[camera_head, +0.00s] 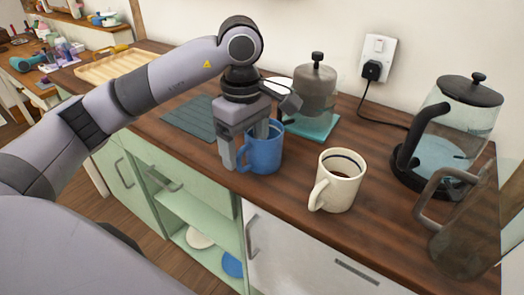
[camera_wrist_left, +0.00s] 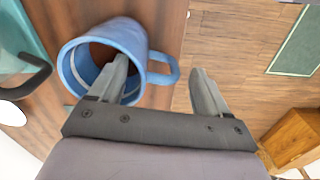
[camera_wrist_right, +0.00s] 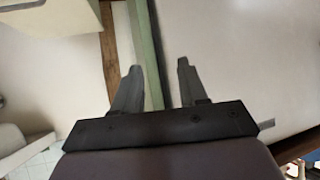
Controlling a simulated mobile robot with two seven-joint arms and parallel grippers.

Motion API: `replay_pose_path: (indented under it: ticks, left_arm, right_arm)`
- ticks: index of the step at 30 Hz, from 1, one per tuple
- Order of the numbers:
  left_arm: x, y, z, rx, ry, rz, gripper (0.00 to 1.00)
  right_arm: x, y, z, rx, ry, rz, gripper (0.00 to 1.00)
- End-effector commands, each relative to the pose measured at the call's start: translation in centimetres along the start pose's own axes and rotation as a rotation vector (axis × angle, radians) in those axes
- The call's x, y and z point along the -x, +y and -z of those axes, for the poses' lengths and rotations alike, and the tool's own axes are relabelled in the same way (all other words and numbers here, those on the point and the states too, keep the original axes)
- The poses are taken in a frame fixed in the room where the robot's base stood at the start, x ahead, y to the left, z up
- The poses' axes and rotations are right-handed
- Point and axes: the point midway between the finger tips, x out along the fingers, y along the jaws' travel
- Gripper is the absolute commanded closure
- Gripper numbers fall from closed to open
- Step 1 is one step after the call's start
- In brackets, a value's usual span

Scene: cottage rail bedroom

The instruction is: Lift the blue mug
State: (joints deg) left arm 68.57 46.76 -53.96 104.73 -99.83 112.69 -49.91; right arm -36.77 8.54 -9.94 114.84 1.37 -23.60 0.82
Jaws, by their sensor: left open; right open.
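The blue mug (camera_head: 265,154) stands upright on the wooden counter. It also shows in the left wrist view (camera_wrist_left: 132,38), with its handle on the right side there. My left gripper (camera_head: 245,151) is open and pointing down at the mug's rim. In the left wrist view (camera_wrist_left: 162,82) one finger reaches into the mug's mouth and the other is outside, beyond the handle. The mug's wall and handle lie between the fingers; contact cannot be told. My right gripper (camera_wrist_right: 155,80) is open and empty in its wrist view, near cabinet fronts; I cannot make it out in the head view.
A glass kettle (camera_head: 462,122) and a clear jug (camera_head: 470,235) are further right. A lidded pot (camera_head: 316,88) is behind. A dark mat (camera_head: 190,117) lies left of the gripper. The counter (camera_head: 215,190) ends close in front.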

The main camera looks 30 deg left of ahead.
Motion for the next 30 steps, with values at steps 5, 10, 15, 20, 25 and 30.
replay_pose_path:
  ticks: [5,10,15,20,25,30]
  left_arm:
    - [-2.6,-0.2,0.1,-0.001,0.000,0.003,0.23]
    - [-4.4,-0.2,0.0,-0.002,0.000,0.001,0.23]
    - [-4.5,-0.1,0.0,-0.002,0.001,-0.001,0.23]
    - [-4.5,-0.1,0.0,-0.001,0.000,-0.001,0.49]
    - [-4.5,-0.1,0.0,-0.001,0.000,0.000,1.00]
    - [-4.4,-0.1,0.0,-0.001,0.000,-0.003,1.00]
  right_arm:
    - [0.3,0.0,-0.3,-0.001,-0.009,-0.001,0.57]
    - [0.2,0.1,-0.5,0.000,-0.009,-0.003,0.57]
    - [0.1,0.1,-0.6,-0.001,-0.012,-0.004,0.57]
    - [0.1,0.1,-0.5,-0.003,-0.010,-0.005,0.57]
    - [0.0,0.1,-0.4,-0.006,-0.007,-0.005,0.57]
    - [0.0,0.1,-0.3,-0.007,-0.007,-0.005,0.57]
